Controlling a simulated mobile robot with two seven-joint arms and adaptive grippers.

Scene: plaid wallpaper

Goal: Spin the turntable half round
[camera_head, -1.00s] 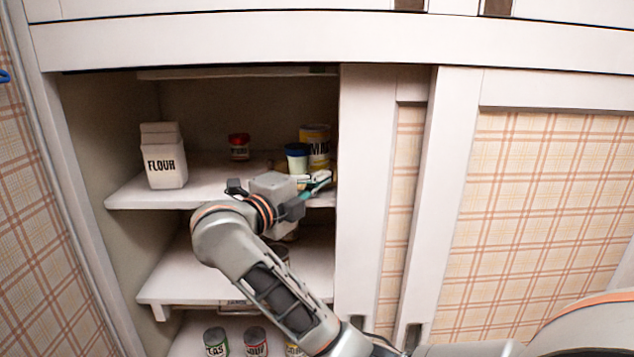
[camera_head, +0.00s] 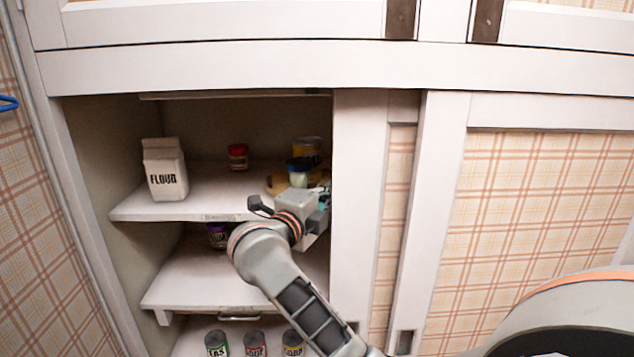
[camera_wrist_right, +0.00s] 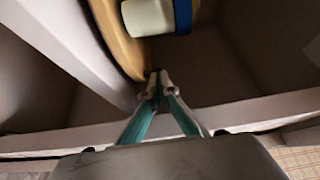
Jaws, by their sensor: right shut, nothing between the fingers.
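The turntable is a round tan wooden board on the upper shelf; a strip of it (camera_head: 275,184) shows behind my arm, and its rim (camera_wrist_right: 112,40) curves down the wrist view. A white jar with a blue lid (camera_head: 298,176) and a yellow can (camera_head: 309,147) stand at its place on the shelf. The jar also shows in the wrist view (camera_wrist_right: 150,16). My right gripper (camera_wrist_right: 157,80) is shut and empty, its teal fingertips close by the turntable's rim; I cannot tell whether they touch. In the head view my right gripper (camera_head: 325,195) is partly hidden by its wrist.
A flour carton (camera_head: 165,170) and a red-lidded jar (camera_head: 238,157) stand left on the same shelf (camera_head: 200,200). The white sliding door (camera_head: 358,220) is close on the gripper's right. Below are a purple-lidded jar (camera_head: 217,236) and several cans (camera_head: 255,343).

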